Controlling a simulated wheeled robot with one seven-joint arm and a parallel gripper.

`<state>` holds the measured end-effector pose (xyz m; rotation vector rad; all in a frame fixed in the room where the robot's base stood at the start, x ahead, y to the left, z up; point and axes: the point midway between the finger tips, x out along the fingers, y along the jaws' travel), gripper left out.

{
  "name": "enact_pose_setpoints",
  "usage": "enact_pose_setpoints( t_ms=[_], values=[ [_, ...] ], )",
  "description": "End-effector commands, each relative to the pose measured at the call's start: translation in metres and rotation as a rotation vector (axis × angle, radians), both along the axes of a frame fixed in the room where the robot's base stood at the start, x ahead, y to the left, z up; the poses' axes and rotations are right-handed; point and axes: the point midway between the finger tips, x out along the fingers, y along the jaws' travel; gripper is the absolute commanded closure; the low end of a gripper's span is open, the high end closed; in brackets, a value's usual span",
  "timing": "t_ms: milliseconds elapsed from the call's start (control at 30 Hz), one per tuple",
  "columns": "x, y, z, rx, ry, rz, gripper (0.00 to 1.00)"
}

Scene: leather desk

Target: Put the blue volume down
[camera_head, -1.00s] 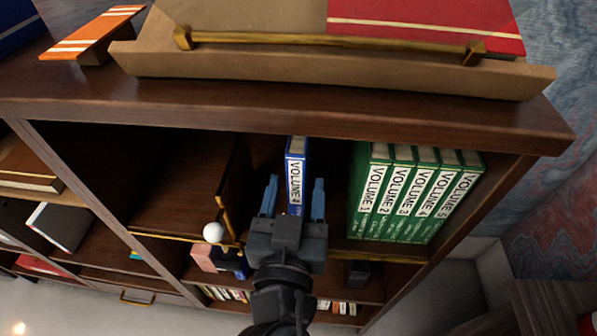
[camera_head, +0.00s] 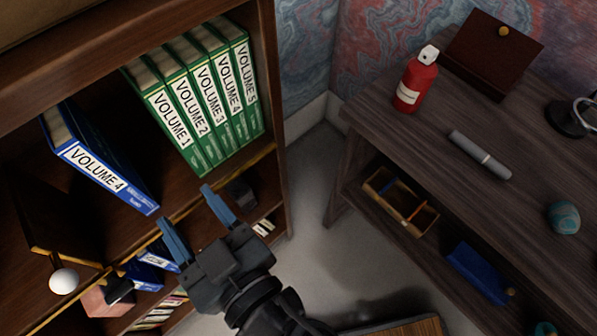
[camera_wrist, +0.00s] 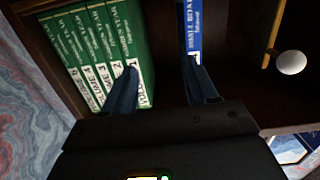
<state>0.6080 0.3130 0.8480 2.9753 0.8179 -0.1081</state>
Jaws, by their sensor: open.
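The blue volume (camera_head: 98,165), labelled "VOLUME 4", stands on the shelf by itself, with a gap between it and the row of green volumes (camera_head: 200,100). My gripper (camera_head: 188,207) is open and empty, in front of the shelf's front edge and apart from the blue volume. In the wrist view, the blue volume (camera_wrist: 193,32) is behind the tip of my gripper's right finger, which hides its lower part. My gripper (camera_wrist: 160,65) has its left finger in front of the green volumes (camera_wrist: 95,45).
A wooden divider with a white ball (camera_head: 64,281) is left of the blue volume. A lower shelf holds small books and boxes. A dark side table (camera_head: 430,150) with a red bottle (camera_head: 415,80) stands at right. Bare floor (camera_head: 305,215) lies between.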

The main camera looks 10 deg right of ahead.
Motion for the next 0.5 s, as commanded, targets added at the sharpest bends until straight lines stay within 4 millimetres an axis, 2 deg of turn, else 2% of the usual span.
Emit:
enact_pose_setpoints(
  t_ms=[33,200,367,500],
  values=[
    [-0.001,-0.030,-0.016,-0.027,0.027,-0.020,0.42],
    [-0.022,-0.113,-0.048,-0.074,0.103,-0.065,0.42],
    [-0.057,-0.181,-0.057,-0.079,0.155,-0.134,0.42],
    [-0.094,-0.230,-0.050,-0.064,0.183,-0.221,0.42]
  ],
)
